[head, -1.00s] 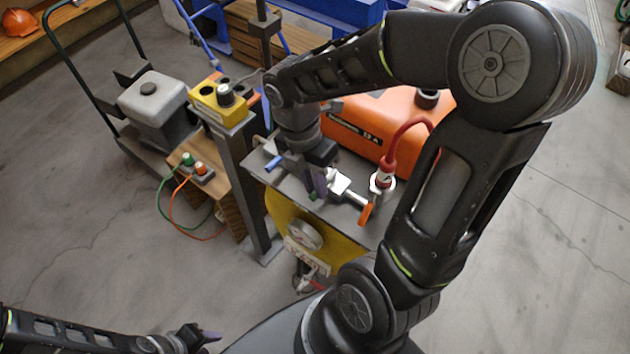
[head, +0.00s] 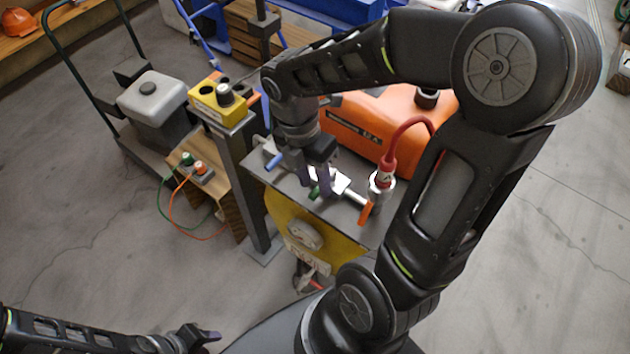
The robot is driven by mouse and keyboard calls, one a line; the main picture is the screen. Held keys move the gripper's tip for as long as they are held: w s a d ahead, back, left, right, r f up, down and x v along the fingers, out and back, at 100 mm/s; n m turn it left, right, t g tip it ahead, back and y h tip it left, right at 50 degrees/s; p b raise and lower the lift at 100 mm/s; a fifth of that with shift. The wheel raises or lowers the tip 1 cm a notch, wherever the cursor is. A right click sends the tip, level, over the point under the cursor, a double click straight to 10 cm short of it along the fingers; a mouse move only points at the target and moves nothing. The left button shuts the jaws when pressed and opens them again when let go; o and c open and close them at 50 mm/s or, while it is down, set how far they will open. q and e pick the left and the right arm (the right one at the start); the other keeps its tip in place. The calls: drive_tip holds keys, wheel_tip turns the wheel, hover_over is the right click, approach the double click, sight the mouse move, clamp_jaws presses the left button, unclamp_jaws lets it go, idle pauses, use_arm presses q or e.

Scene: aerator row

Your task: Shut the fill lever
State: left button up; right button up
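A row of small levers sits on the grey panel top (head: 345,215): one with a blue handle (head: 274,161), one with a green handle (head: 315,192) and one with an orange handle (head: 366,213). I cannot read which one is the fill lever. White valve fittings (head: 340,183) lie between the green and orange handles. My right gripper (head: 315,186) points down over the middle of the row, beside the green handle. Its fingers look apart; whether they touch the handle is unclear. My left gripper (head: 207,338) is low at the bottom left, away from the panel; its finger gap is not clear.
A red hose with a red-and-white fitting (head: 383,179) stands at the panel's right. An orange tank (head: 375,125) is behind. A yellow button box (head: 217,100) on a post is to the left, and a grey canister (head: 152,105) on a cart stands further left.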

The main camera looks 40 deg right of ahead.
wheel_tip(320, 180, up, 7)
drive_tip(key=w, duration=0.1)
drive_tip(key=shift+a+f, duration=0.2)
drive_tip(key=shift+w+f, duration=0.1)
drive_tip(key=shift+w, duration=0.05)
